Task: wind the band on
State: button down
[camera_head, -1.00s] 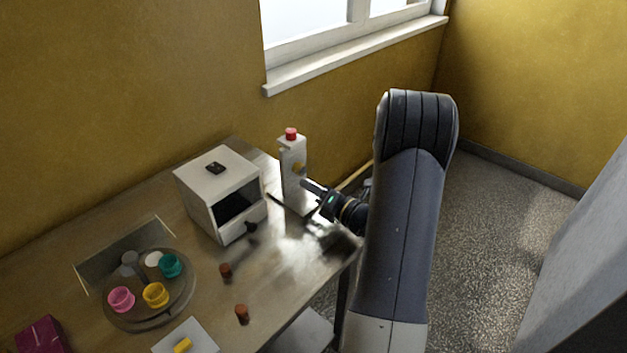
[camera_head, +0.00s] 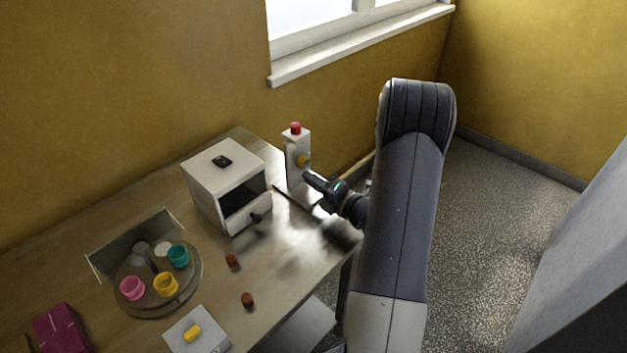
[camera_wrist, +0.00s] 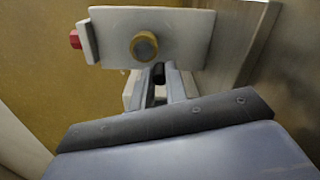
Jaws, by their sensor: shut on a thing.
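A white upright unit (camera_head: 297,165) with a red button on top stands at the back right of the table. A yellow round knob (camera_head: 303,160) is on its face. In the wrist view the unit's white plate (camera_wrist: 185,30) fills the top, with the brass-yellow knob (camera_wrist: 144,45) and the red button at left. My gripper (camera_head: 308,177) is right at the unit's face, just below the knob. In the wrist view its fingers (camera_wrist: 159,75) are shut on a small dark piece, perhaps a handle. How that piece joins the unit is hidden. I cannot make out a band.
A white box (camera_head: 206,175) with an open front stands left of the unit. The wall is close behind.

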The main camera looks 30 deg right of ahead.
jog(key=c, duration=1.4)
grip_release()
jog(key=shift+s, duration=0.1)
jog(key=b+v, duration=0.1)
jog(key=v, duration=0.9)
jog(key=shift+s+d+b, duration=0.15)
jog(key=shift+s+b, duration=0.15)
jog(key=shift+b, duration=0.1)
